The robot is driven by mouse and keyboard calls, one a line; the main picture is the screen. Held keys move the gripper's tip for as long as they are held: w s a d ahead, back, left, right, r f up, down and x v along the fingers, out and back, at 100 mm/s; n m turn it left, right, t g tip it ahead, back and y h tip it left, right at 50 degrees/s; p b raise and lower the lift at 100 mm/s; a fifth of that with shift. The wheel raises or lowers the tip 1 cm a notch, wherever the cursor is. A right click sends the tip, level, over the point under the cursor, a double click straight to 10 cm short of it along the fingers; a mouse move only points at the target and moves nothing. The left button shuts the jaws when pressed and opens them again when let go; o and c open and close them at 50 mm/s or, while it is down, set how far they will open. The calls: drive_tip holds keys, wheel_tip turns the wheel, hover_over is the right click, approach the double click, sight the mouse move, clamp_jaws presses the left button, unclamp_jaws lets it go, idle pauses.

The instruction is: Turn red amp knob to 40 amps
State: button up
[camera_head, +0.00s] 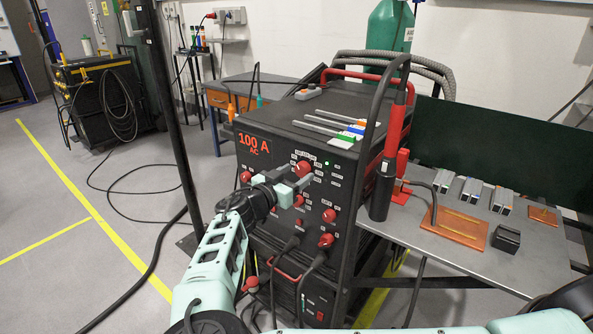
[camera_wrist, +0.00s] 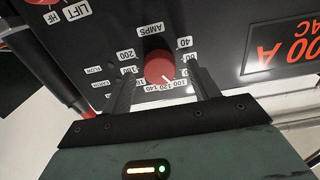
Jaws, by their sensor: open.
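The 40 label (camera_wrist: 184,43) is at the knob's upper right there. My gripper (camera_wrist: 163,75) is open, with one finger on each side of the knob and visible gaps. The right finger hides part of the scale. In the head view, the knob (camera_head: 304,168) shows just above my gripper (camera_head: 306,180) on the welder's front panel (camera_head: 270,158).
The panel holds other red knobs, including one at the lower right (camera_head: 329,215). Cables (camera_head: 293,244) plug in below. A display reads 100 A AC (camera_head: 254,144). A metal table (camera_head: 430,230) with plates and blocks stands to the right. A dark post (camera_head: 172,110) stands left.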

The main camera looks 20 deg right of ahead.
drive_tip(key=shift+w+d, duration=0.25)
drive_tip(key=shift+d, duration=0.2)
drive_tip(key=c, duration=1)
drive_tip(key=shift+o, duration=0.2)
